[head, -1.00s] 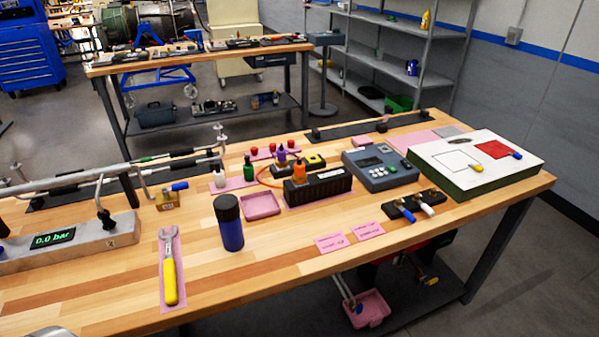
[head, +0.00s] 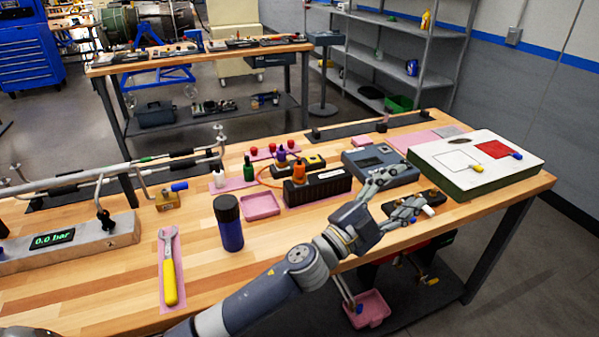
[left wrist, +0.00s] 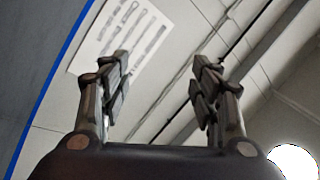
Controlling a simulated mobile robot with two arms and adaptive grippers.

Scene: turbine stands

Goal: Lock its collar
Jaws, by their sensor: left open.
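My left gripper (head: 393,193) is open and empty. In the head view it appears above the right part of the bench, in front of the grey keypad device (head: 380,162) and a black block with a white handle (head: 428,210), partly covering both. The left wrist view shows its two spread fingers (left wrist: 162,75) with nothing between them. I cannot tell which thing bears the collar. A metal pipe with fittings (head: 150,178) runs above the left of the bench. A grey gauge block (head: 70,243) reading 0.0 bar stands below it. My right gripper is not in view.
A blue bottle with a black cap (head: 229,222), a yellow-handled wrench (head: 168,265) and a pink tray (head: 262,205) are on the bench. A white-topped case (head: 475,165) stands at the right. The left wrist view faces a wall poster (left wrist: 125,40).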

